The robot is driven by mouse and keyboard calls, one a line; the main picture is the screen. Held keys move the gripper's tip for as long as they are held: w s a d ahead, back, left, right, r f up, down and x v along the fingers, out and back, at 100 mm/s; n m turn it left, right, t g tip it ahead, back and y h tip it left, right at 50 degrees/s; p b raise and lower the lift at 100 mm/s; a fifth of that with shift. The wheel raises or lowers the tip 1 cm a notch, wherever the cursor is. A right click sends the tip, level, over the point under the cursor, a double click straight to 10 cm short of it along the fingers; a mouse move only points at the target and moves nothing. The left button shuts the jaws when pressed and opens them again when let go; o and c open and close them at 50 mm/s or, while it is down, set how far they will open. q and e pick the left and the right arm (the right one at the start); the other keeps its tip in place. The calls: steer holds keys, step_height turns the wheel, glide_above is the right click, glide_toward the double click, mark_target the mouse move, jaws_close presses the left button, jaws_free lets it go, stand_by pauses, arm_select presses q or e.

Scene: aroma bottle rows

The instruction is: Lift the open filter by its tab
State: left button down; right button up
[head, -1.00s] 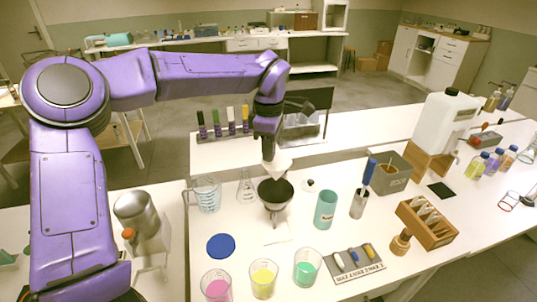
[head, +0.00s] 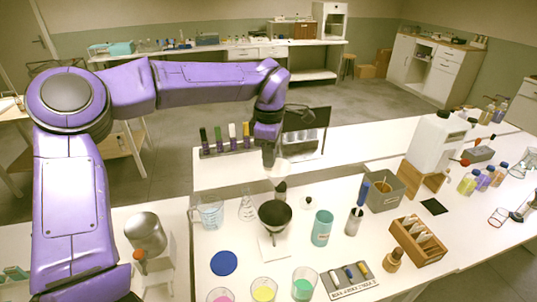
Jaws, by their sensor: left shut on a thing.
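My left gripper (head: 269,156) points down at the middle of the table and is shut on the white paper filter (head: 277,172) at its upper edge. The filter hangs above the dark funnel (head: 275,215), apart from its rim. The tab itself is too small to make out, and the fingertips are partly lost against the filter. The funnel stands upright over a white square (head: 274,247) on the table. My right gripper is not in view.
A glass jug (head: 208,212) and a conical flask (head: 247,205) stand left of the funnel. A teal cup (head: 322,228) stands to its right. Beakers of pink, yellow (head: 264,290) and green liquid (head: 303,285) line the front. A test-tube rack (head: 226,146) stands behind.

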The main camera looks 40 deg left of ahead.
arm_select(q)
steer(key=shift+s+d+f, duration=0.1)
steer(key=shift+s+d, duration=0.15)
steer(key=shift+d, duration=0.1)
steer(key=s+d+b, duration=0.3)
steer(key=s+d, duration=0.6)
steer(key=d, duration=0.1)
steer(key=shift+d, duration=0.35)
